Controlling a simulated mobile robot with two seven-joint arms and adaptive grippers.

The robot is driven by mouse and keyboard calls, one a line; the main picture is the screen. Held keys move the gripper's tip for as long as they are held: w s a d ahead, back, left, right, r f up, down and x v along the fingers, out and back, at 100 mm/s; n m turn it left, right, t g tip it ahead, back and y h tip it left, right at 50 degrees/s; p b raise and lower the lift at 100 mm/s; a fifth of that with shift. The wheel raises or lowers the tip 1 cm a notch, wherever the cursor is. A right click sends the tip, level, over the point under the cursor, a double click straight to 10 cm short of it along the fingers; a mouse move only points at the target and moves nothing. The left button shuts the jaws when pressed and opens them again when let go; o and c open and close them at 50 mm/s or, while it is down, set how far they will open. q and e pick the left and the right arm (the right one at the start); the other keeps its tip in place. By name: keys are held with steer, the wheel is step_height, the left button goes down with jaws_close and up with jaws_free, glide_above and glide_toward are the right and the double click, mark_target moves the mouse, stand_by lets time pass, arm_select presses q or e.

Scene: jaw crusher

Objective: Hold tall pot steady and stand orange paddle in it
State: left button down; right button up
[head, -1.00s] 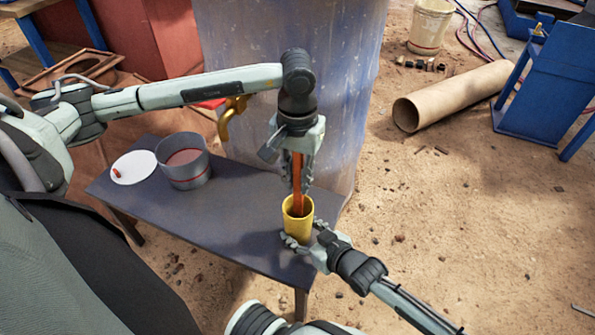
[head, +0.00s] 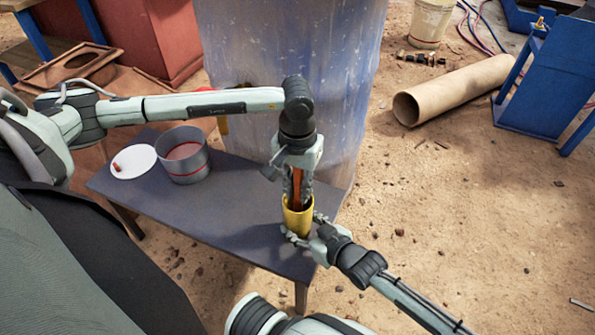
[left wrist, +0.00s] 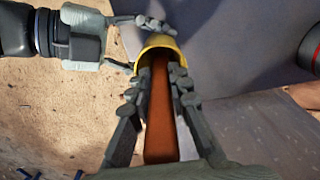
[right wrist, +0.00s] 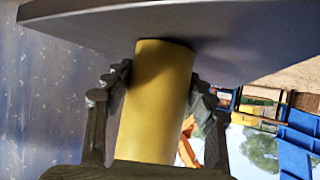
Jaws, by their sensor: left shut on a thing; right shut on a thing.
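The tall yellow pot (head: 298,219) stands upright near the front right end of the dark table. My right gripper (head: 303,238) is shut around its lower part; in the right wrist view the fingers press both sides of the pot (right wrist: 155,100). My left gripper (head: 298,195) is above the pot, shut on the orange paddle (head: 296,184). In the left wrist view the paddle (left wrist: 160,110) runs between the fingers, its far end inside the pot's mouth (left wrist: 160,47). The paddle's lower end is hidden inside the pot.
The dark table (head: 225,210) also holds a grey round container (head: 183,165) and a white disc (head: 133,165) with a small orange piece on it, both left of the pot. A large bluish cylinder (head: 290,80) stands just behind the table. The table between is clear.

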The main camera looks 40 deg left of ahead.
arm_select(q)
steer(key=c, duration=1.3)
jaws_free()
steer(key=shift+c, duration=0.2)
step_height(320, 180, up, 12)
arm_select(e)
steer(key=o, duration=0.9)
steer(key=shift+o, duration=0.2)
